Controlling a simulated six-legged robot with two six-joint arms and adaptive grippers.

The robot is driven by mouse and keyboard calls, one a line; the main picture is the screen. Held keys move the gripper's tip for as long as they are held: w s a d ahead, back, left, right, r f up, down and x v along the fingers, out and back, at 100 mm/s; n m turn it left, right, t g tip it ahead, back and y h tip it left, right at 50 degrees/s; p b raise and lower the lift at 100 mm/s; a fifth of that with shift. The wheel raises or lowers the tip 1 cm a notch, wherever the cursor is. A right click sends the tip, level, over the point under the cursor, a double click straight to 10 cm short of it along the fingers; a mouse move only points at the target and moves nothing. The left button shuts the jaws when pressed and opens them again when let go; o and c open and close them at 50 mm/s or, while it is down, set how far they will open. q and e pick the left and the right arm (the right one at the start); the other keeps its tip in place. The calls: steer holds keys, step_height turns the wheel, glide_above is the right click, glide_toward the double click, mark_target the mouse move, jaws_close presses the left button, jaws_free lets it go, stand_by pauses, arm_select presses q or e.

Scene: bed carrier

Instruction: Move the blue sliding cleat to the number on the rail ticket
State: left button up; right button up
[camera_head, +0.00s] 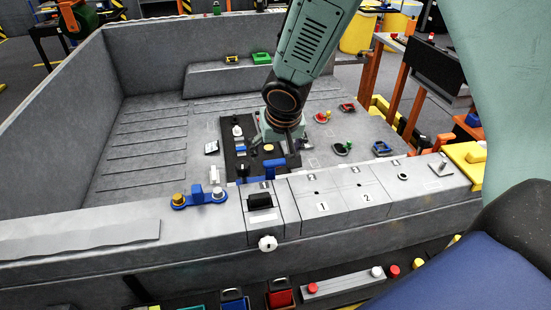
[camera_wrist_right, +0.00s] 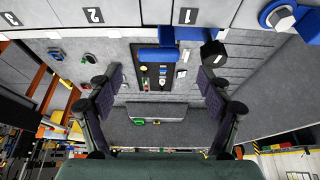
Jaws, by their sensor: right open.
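A blue L-shaped block (camera_head: 272,170), which looks like the sliding cleat, sits at the inner edge of the front rail (camera_head: 225,222), left of the number 1. It also shows in the right wrist view (camera_wrist_right: 160,54). The rail tops carry the numbers 1 (camera_head: 322,207) and 2 (camera_head: 367,198); a 3 shows in the wrist view (camera_wrist_right: 10,19). A white label (camera_head: 261,218) lies on the rail; I cannot read it. My right gripper (camera_head: 283,143) is above the bed just behind the blue block. In the wrist view its fingers (camera_wrist_right: 157,88) are apart and empty. My left gripper is not in view.
A black panel (camera_head: 240,150) with small parts lies behind the rail. Several coloured fittings stand to its right. The ribbed bed floor (camera_head: 145,150) at left is clear.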

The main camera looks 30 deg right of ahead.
mark_target(276, 162)
steer(key=x, duration=0.4)
steer(key=shift+b, duration=0.3)
steer(key=shift+w+d+f, duration=0.1)
steer(key=shift+d, duration=0.15)
